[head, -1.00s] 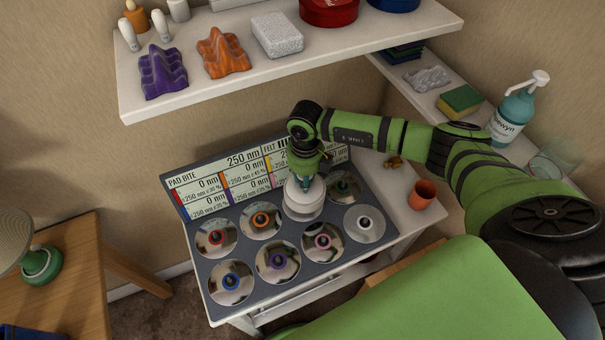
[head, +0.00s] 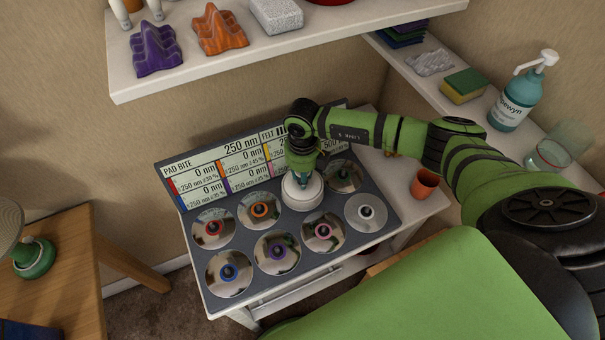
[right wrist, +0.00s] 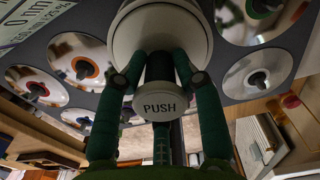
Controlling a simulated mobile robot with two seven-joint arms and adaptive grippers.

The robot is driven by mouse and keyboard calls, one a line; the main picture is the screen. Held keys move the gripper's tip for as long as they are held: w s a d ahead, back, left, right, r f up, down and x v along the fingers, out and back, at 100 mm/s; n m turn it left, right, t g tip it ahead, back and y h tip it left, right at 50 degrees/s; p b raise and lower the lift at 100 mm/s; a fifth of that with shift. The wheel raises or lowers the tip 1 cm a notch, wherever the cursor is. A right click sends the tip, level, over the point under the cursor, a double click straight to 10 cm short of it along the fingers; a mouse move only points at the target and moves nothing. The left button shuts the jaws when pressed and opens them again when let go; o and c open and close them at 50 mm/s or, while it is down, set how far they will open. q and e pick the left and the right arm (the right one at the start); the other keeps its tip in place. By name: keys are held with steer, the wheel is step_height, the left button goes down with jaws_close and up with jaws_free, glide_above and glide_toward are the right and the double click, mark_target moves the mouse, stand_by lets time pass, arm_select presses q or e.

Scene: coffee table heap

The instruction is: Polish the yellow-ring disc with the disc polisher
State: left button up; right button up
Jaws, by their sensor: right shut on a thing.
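The disc polisher, a white round tool (head: 302,193), stands over the back row of the dark disc tray (head: 335,268), between the orange-ring disc (head: 260,211) and the green-ring disc (head: 343,175). My right gripper (head: 303,177) is shut on it from above. The right wrist view shows my green fingers (right wrist: 159,72) on either side of its dark neck, its cap marked PUSH (right wrist: 160,107) and its wide white body (right wrist: 160,30). No yellow ring shows; the polisher covers that spot. I cannot tell whether the polisher touches a disc. My left gripper is out of view.
Red (head: 213,229), blue (head: 229,273), purple (head: 277,253), pink (head: 323,232) and pale-ring (head: 366,212) discs surround the polisher. A readout panel (head: 215,170) rises behind. An orange cup (head: 425,183) stands right of the tray. A white shelf (head: 285,45) overhangs the back.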

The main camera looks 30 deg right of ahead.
steer(key=shift+f+b, duration=0.55)
steer(key=shift+f, duration=0.15)
steer(key=shift+r+p, duration=2.15)
steer(key=shift+r, duration=0.7)
steer(key=shift+f, duration=0.1)
